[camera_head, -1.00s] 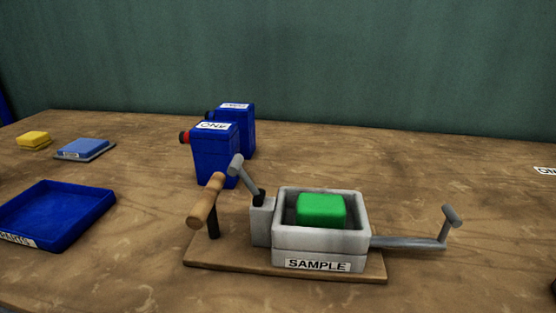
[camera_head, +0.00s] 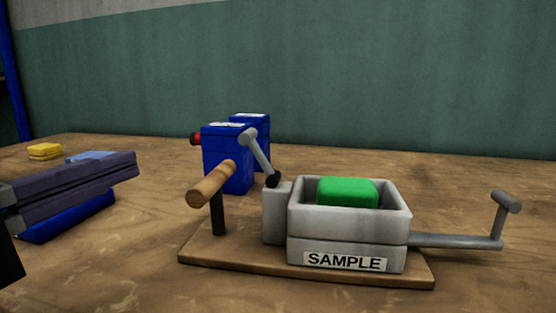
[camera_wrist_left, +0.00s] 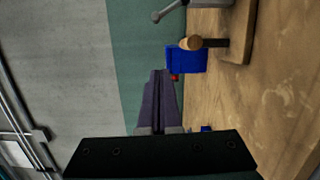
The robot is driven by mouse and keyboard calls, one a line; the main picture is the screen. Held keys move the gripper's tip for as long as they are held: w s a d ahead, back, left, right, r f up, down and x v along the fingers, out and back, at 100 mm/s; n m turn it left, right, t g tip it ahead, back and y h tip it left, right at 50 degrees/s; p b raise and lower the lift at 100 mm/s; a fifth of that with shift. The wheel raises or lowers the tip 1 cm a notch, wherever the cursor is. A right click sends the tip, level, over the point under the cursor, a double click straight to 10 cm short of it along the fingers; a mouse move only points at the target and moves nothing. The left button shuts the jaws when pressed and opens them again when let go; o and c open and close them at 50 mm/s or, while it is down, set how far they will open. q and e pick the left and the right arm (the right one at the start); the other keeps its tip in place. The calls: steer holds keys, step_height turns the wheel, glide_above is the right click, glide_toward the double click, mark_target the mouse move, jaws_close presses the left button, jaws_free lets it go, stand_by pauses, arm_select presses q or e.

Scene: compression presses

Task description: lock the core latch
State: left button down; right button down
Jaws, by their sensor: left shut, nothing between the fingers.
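The press labelled SAMPLE (camera_head: 345,262) stands on a thin wooden base (camera_head: 240,259) at centre right, with a green block (camera_head: 347,192) in its grey open box (camera_head: 350,224). A grey lever with a ball-like end (camera_head: 262,155) rises from its left side. A wooden handle (camera_head: 212,184) sits on a black post to the left. A grey cranked bar (camera_head: 470,242) sticks out to the right. I cannot tell which part is the core latch. My left gripper (camera_head: 134,166) is shut and empty, left of the press and apart from it; it also shows in the left wrist view (camera_wrist_left: 159,75).
Two blue containers (camera_head: 226,160) stand behind the press, one with a red cap. A blue tray (camera_head: 72,222) lies partly hidden behind my left gripper. A yellow block (camera_head: 44,151) and a blue item (camera_head: 88,156) lie far left. The table front is clear.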

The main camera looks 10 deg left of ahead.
mark_target(260, 156)
arm_select(q)
steer(key=shift+r, duration=0.1)
steer(key=shift+w, duration=0.15)
steer(key=w+d, duration=0.1)
steer(key=w, duration=0.2)
steer(key=w+d, duration=0.2)
steer(key=w, duration=0.1)
steer(key=w+d+b, duration=0.1)
steer(key=w+d, duration=0.1)
steer(key=w, duration=0.1)
steer(key=shift+w+r, duration=0.1)
steer(key=shift+w, duration=0.3)
steer(key=shift+d, duration=0.4)
steer(key=shift+r, duration=0.1)
